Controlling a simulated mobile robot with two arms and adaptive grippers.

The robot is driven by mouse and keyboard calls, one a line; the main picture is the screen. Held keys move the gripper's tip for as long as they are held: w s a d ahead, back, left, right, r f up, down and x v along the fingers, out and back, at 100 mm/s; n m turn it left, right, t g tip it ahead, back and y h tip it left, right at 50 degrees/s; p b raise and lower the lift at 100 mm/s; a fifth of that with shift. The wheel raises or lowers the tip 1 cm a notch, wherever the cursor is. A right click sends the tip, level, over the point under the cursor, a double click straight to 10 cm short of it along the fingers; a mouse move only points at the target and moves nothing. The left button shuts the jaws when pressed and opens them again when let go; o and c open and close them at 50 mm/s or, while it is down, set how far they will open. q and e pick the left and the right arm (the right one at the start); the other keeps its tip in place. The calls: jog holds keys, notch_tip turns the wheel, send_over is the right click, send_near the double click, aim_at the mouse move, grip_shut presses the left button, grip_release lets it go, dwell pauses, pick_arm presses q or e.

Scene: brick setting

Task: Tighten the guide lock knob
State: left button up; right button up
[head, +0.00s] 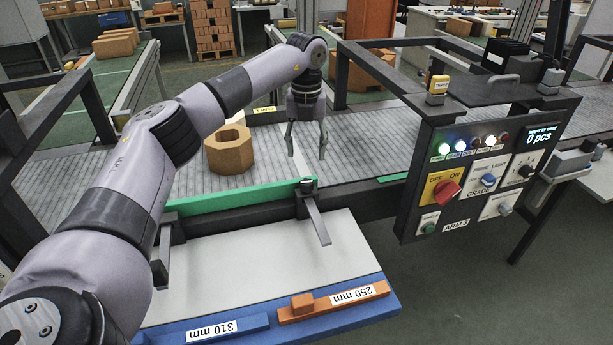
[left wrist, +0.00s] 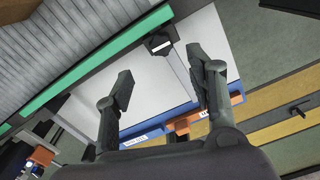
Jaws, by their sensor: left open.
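A green guide rail (head: 240,198) runs along the near edge of the roller conveyor. A small black knob (head: 307,185) sits on the rail's right-hand clamp, above a grey bracket arm (head: 317,220). It seems to be the lock knob, and a dark knob also shows in the left wrist view (left wrist: 159,43). My left gripper (head: 307,153) points down with its fingers apart and empty. In the head view it appears just above and behind the knob, not touching it. In the left wrist view the open fingers (left wrist: 161,68) straddle the light panel below the knob.
A hexagonal brown block (head: 229,150) stands on the conveyor left of my gripper. A control panel (head: 480,172) hangs at the right. In front lies a blue-edged shelf (head: 378,312) with an orange 250 mm bar (head: 331,302) and a blue 310 mm bar (head: 214,328).

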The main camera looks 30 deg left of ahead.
aim_at(307, 181)
pick_arm(q)
notch_tip(307, 181, down, 10)
jog(key=shift+r+p, duration=0.15)
jog(key=shift+p, duration=0.35)
jog(key=shift+c, duration=0.2)
jog(key=c, duration=1.1)
